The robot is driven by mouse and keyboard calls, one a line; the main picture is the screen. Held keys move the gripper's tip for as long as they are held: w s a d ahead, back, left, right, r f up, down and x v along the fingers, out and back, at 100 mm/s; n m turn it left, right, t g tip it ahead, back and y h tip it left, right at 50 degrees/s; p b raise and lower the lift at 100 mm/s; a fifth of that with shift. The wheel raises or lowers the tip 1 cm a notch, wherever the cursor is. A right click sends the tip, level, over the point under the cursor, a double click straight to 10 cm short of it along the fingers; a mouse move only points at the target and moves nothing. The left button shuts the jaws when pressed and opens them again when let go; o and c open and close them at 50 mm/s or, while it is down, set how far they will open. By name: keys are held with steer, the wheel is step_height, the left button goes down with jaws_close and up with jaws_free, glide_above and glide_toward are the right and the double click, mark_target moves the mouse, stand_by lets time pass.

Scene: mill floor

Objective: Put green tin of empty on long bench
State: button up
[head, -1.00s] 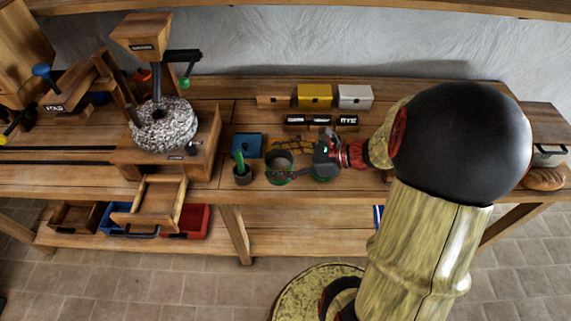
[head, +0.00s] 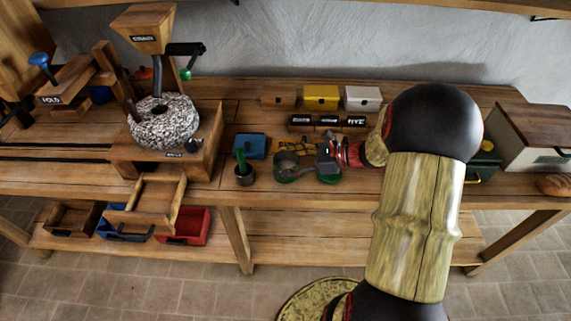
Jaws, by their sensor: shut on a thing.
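A round, open grey tin with green around its lower part (head: 287,166) is at the front middle of the long bench (head: 350,205). My gripper (head: 302,170) comes from the right and is shut on this tin at its right side. The fingers are small and partly dark against the tin. I cannot tell whether the tin touches the bench top. Another green round patch (head: 328,179) shows just under my gripper.
A dark cup with a green piece (head: 244,174) and a blue square (head: 249,146) lie left of the tin. Yellow (head: 321,97) and white (head: 362,98) boxes stand behind. A stone mill (head: 165,125) is at left. A dark green box (head: 484,164) is right of my arm.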

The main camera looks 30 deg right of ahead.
steer(key=shift+r, duration=0.1)
steer(key=o, duration=1.3)
steer(key=shift+o, duration=0.2)
